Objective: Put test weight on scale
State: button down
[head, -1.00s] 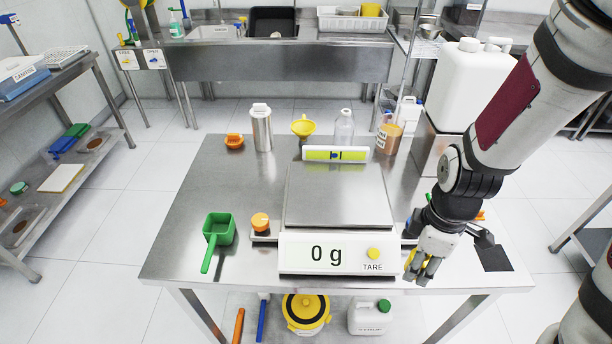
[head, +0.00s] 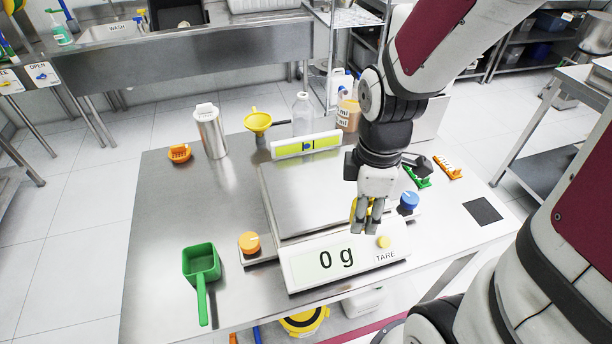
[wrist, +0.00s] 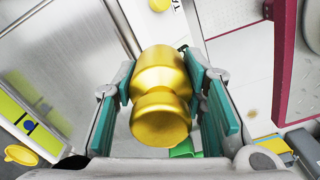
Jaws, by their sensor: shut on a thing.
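The test weight (wrist: 162,95) is a gold knobbed cylinder between my gripper's (wrist: 165,80) teal-padded fingers in the wrist view. In the head view my gripper (head: 366,226) is shut on it, and only a little of the gold weight shows between the fingers. The scale (head: 335,262) reads 0 g. Its metal plate (head: 300,205) lies behind and left of my fingers in the head view, and its plate (wrist: 65,45) fills the left of the wrist view. My gripper appears over the scale's right front part; the height gap is hard to judge.
A yellow-green level (head: 307,145) stands at the plate's back edge. An orange knob (head: 250,243) and a blue knob (head: 409,201) flank the scale. A green scoop (head: 201,268) lies left. A yellow funnel (head: 257,123) and steel bottle (head: 211,132) stand behind.

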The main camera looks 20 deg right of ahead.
send_over(314, 196)
jog(key=shift+d+f, duration=0.1)
jog(key=shift+f, duration=2.3)
jog(key=shift+f, duration=0.1)
jog(key=c, duration=1)
grip_release()
